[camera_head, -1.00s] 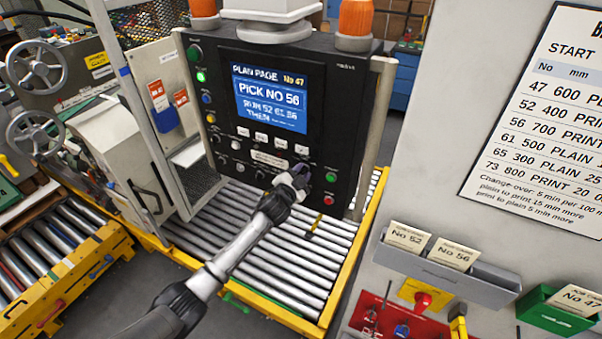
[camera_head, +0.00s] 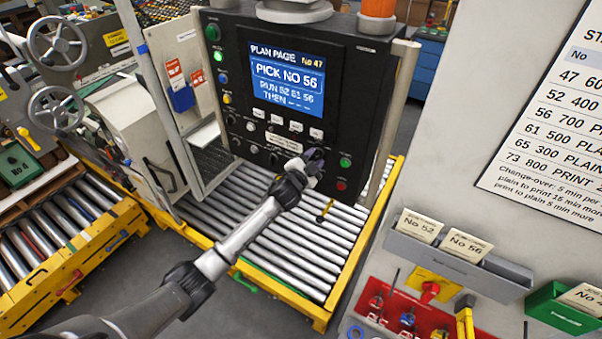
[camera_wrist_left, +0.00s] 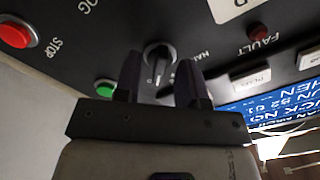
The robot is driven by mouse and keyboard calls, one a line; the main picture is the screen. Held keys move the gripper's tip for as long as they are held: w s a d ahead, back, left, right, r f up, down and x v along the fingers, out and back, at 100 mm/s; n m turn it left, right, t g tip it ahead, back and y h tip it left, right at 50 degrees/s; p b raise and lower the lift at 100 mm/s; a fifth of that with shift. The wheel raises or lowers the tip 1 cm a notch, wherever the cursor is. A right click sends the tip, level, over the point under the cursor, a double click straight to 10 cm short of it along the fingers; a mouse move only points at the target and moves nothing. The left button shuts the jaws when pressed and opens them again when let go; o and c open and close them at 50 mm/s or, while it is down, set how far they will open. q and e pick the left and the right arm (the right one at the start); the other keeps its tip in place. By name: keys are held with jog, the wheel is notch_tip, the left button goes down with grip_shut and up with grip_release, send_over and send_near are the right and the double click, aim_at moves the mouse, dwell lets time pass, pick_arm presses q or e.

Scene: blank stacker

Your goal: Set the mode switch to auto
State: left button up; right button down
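The control panel (camera_head: 222,110) stands at the centre of the head view with its screen lit. The mode switch (camera_wrist_left: 158,58), a black rotary knob with a pale pointer line, shows in the left wrist view, where the panel appears upside down. A label reading HAND, partly covered, is beside it. My left gripper (camera_wrist_left: 158,75) is open, one finger on each side of the knob in the picture; I cannot tell whether they touch it. In the head view my left gripper (camera_head: 314,158) is at the panel's lower right and hides the switch. My right gripper is out of view.
Near the switch are a red STOP button (camera_wrist_left: 16,33), a green button (camera_wrist_left: 105,88) and a red FAULT lamp (camera_wrist_left: 258,32). Rollers (camera_head: 285,255) lie below the panel. A grey card holder (camera_head: 455,262) and a red tool board (camera_head: 388,325) are at the right.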

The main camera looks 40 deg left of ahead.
pick_arm(q)
jog(key=s+d+b, duration=0.1)
jog(key=s+d, duration=0.1)
jog(key=s, duration=1)
jog(key=shift+s+d, duration=0.25)
jog(key=shift+s, duration=0.05)
jog(key=s+d+f+n+g+h, duration=0.15)
jog(key=s+d+f+g, duration=0.4)
jog(key=s, duration=0.65)
jog(key=s+d+f+n+g+h, duration=0.1)
jog(key=s+d+f+n+g, duration=0.1)
jog(key=s+d+f+g, duration=0.65)
jog(key=s+d+f+n+h, duration=0.15)
jog(key=s+d, duration=0.35)
jog(key=s, duration=0.9)
notch_tip(320, 180, up, 13)
jog(key=p, duration=1.3)
jog(key=shift+w+a+p, duration=0.25)
jog(key=shift+a+p, duration=0.05)
